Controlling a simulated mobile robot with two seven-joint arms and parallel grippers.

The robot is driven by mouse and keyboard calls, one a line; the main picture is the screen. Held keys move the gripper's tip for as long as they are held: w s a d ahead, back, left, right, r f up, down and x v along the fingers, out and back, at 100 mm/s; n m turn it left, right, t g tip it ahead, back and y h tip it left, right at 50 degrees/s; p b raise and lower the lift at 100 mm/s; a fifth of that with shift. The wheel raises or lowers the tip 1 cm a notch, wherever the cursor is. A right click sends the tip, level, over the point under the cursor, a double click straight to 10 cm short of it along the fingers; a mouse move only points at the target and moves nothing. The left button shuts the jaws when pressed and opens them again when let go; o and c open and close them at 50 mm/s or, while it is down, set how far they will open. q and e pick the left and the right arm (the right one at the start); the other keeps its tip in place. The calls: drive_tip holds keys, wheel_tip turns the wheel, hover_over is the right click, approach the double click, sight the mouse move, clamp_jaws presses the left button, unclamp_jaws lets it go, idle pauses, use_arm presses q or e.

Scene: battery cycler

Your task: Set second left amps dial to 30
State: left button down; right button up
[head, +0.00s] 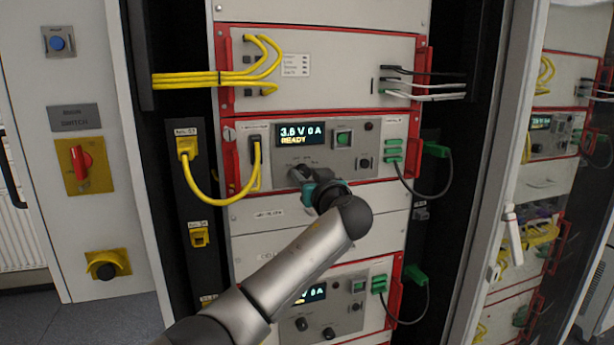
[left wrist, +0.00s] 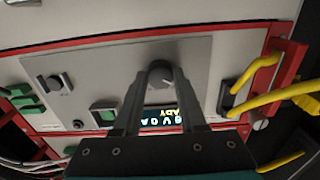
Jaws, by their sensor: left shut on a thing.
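The upper cycler unit (head: 375,178) has a lit display (head: 300,133) reading "3.6 V 0 A" and "READY". My left gripper (head: 305,177) is at the panel below this display and hides most of the dial area. In the left wrist view, the picture is upside down and a dark round dial (left wrist: 160,72) sits between the fingertips of my left gripper (left wrist: 162,78). The fingers are shut on the dial. A light mark shows on its face, but I cannot read its setting. My right gripper is not in view.
A green switch (head: 343,138) and a small knob (head: 364,162) are right of the display. A yellow cable (head: 215,203) loops at the left, and green plugs (head: 393,150) are at the right. A lower unit (head: 350,315) has two dark dials (head: 328,333).

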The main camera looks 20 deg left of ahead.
use_arm(q)
drive_tip(key=shift+m, duration=1.3)
drive_tip(key=m+p, duration=0.1)
drive_tip(key=m, duration=0.1)
drive_tip(key=shift+m, duration=0.4)
drive_tip(key=m+p, duration=0.3)
drive_tip(key=m, duration=0.2)
drive_tip(key=m+p, duration=0.4)
drive_tip(key=m, duration=0.2)
drive_tip(key=shift+r+m, duration=0.15)
drive_tip(key=shift+m, duration=0.25)
drive_tip(key=m+p, duration=0.3)
drive_tip(key=m, duration=0.1)
drive_tip(key=shift+m+p, duration=0.65)
drive_tip(key=shift+m, duration=0.65)
drive_tip(key=shift+c, duration=2.3)
unclamp_jaws()
